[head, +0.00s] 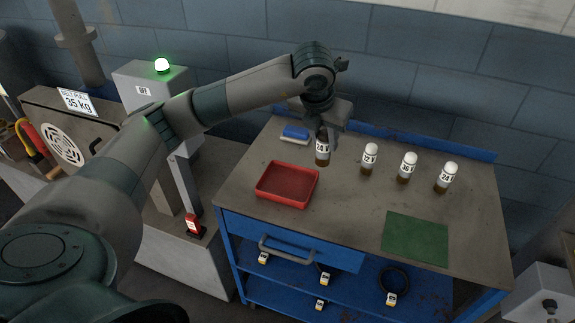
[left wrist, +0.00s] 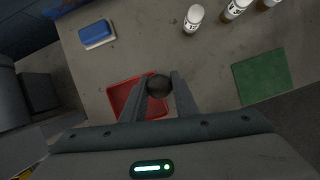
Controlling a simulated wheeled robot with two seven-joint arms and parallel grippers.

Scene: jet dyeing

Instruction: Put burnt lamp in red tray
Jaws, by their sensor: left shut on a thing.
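My left gripper (head: 325,128) is shut on a lamp (head: 322,152) with a white label and a brown lower end. It holds the lamp upright over the table, to the right of and behind the red tray (head: 271,194). In the left wrist view the lamp's round top (left wrist: 158,84) is dark grey between my fingers (left wrist: 159,92). The red tray (left wrist: 116,92) shows partly behind the left finger there. The tray looks empty in the head view. My right gripper is not in view.
Several things share the table: three white-topped lamps (head: 369,158), (head: 407,167), (head: 446,177) stand in a row at right, a green mat (head: 415,238) lies at front right, and a blue-and-white block (head: 295,133) lies behind the tray. The table middle is clear.

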